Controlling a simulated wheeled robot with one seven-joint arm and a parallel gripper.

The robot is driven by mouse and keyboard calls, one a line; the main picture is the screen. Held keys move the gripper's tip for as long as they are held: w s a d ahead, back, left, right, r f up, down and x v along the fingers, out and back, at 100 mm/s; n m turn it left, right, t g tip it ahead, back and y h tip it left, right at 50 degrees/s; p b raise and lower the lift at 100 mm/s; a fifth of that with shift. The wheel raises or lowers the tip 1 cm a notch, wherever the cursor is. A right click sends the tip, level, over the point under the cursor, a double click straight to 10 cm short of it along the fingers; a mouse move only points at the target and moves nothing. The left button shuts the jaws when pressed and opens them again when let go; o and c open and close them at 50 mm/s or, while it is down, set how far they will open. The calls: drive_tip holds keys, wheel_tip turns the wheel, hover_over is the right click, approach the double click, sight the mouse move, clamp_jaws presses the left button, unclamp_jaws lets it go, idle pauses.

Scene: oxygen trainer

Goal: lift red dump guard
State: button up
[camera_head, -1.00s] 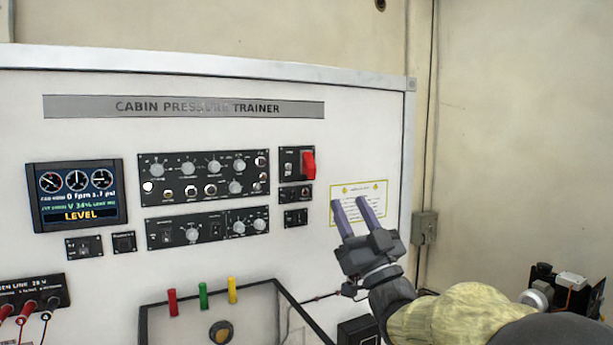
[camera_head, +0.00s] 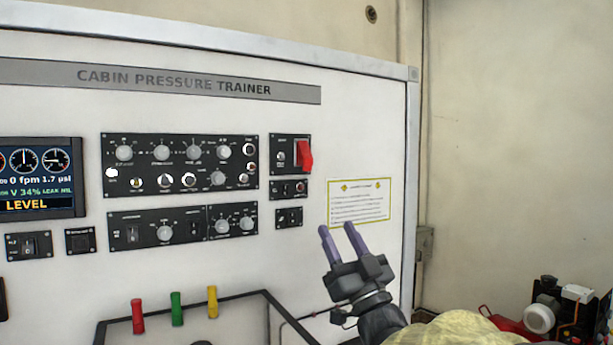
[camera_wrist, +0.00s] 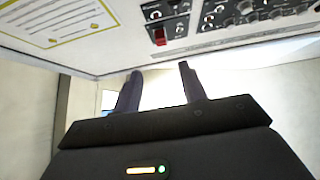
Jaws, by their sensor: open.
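The red dump guard (camera_head: 305,156) sits on a small black switch panel (camera_head: 287,154) at the upper right of the white trainer board. It also shows in the wrist view (camera_wrist: 159,37), beyond and above my fingertips. My gripper (camera_head: 336,228) is open and empty, with two purple-grey fingers pointing up. In the head view it is below and slightly right of the guard, over the lower edge of the yellow-bordered placard. The fingers also show in the wrist view (camera_wrist: 158,72), apart from the guard.
The yellow-bordered placard (camera_head: 359,203) is right of the guard. Two small switch panels (camera_head: 288,190) lie below it, and a wide knob panel (camera_head: 180,162) is to its left. Red, green and yellow handles (camera_head: 175,309) stand lower left. Red and black equipment (camera_head: 560,310) is at lower right.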

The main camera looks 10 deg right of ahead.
sight(308, 167)
drive_tip(key=p+x, duration=0.8)
drive_tip(key=x, duration=0.9)
drive_tip(key=shift+r+p, duration=0.25)
drive_tip(key=shift+p, duration=0.15)
clamp_jaws()
